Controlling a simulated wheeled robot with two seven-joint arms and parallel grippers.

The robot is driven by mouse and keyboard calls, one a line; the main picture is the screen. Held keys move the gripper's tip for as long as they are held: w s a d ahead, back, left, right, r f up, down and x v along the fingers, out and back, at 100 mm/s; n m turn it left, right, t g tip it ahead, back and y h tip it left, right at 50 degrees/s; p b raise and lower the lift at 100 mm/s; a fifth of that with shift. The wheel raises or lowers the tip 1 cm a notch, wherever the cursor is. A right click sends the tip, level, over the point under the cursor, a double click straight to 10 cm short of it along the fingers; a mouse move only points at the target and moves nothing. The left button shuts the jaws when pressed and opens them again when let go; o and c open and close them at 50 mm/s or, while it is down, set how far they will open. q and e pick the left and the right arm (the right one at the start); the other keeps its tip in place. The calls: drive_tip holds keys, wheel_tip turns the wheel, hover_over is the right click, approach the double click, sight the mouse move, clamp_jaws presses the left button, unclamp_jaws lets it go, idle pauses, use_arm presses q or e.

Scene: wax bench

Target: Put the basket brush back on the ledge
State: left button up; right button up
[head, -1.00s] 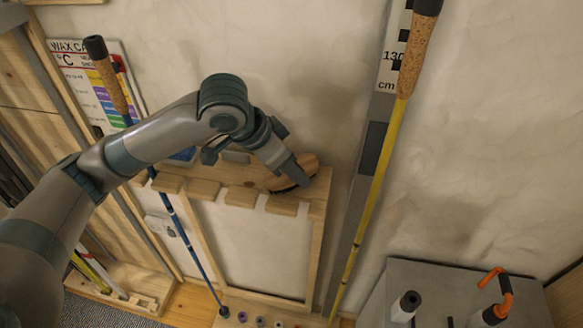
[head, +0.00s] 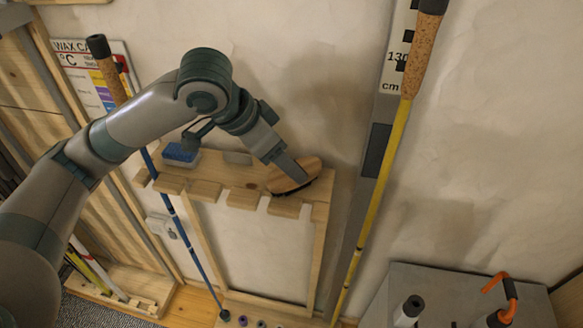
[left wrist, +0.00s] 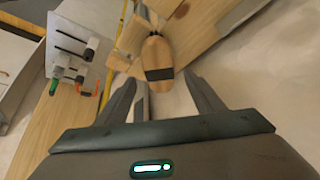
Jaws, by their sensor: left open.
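The basket brush (head: 312,167), an oval wooden block with dark bristles along its lower edge, is at the right end of the wooden ledge (head: 237,172) and appears to rest on it. In the left wrist view the brush (left wrist: 157,50) has a dark band across its near end and lies just beyond the fingertips. My left gripper (head: 297,174) is right at the brush in the head view, its finger covering part of it. My right gripper is not in view.
A yellow pole (head: 370,220) with cork grip stands to the right. A grey bench (head: 450,285) is at lower right.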

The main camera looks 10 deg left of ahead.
use_arm(q)
drive_tip(key=v, duration=0.7)
drive_tip(key=shift+b, duration=0.35)
